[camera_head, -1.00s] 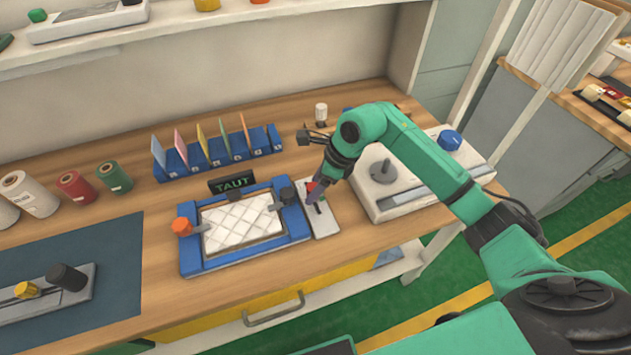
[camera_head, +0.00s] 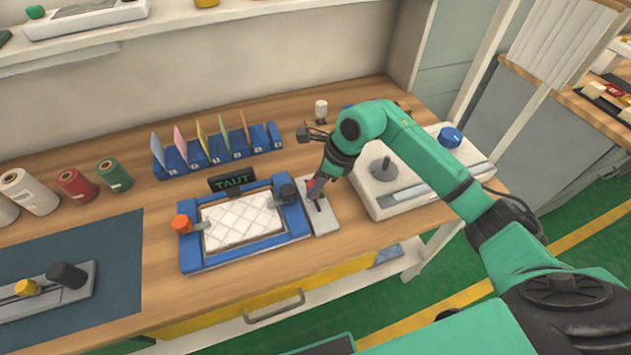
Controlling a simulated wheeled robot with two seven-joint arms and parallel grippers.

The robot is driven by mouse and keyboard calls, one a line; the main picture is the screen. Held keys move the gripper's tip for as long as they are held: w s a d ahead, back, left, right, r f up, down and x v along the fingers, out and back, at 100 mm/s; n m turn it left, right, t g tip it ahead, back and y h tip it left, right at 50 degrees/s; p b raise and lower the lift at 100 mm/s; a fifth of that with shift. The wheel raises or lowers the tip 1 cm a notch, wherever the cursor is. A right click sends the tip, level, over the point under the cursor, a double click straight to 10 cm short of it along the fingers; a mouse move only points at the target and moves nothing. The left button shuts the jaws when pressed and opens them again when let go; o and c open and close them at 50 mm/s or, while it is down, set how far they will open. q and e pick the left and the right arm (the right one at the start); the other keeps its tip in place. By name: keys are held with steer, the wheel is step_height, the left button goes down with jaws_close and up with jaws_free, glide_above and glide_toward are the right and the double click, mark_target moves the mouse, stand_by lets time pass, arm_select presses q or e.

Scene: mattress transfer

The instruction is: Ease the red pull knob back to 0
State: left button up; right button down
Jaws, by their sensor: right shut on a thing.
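The red pull knob (camera_head: 310,181) sits on a narrow grey slider plate (camera_head: 325,225) just right of the blue frame. Only a little red shows, because my right gripper (camera_head: 316,191) is shut on it and covers most of it. The blue frame (camera_head: 213,263) holds a white quilted pad (camera_head: 240,221). A small dark sign (camera_head: 232,180) behind the frame reads TAUT. The scale marks on the plate are too small to read. My left gripper is not in view.
An orange knob (camera_head: 181,223) and a dark knob (camera_head: 288,191) stand on the frame's sides. A white device (camera_head: 385,205) with a blue knob (camera_head: 450,137) stands close on the right. A blue rack (camera_head: 177,168) of coloured cards is behind. Bare wood lies in front.

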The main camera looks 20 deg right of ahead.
steer(key=shift+r, duration=0.1)
stand_by(0.7)
steer(key=w+b, duration=0.3)
steer(key=w, duration=0.2)
steer(key=shift+a+b, duration=0.2)
steer(key=shift+b, duration=0.15)
steer(key=shift+d+r, duration=0.1)
steer(key=shift+r, duration=0.05)
steer(key=c, duration=0.5)
jaws_free()
steer(key=shift+w, duration=0.1)
steer(key=b+v, duration=0.2)
steer(key=v, duration=1.2)
steer(key=shift+d, duration=0.15)
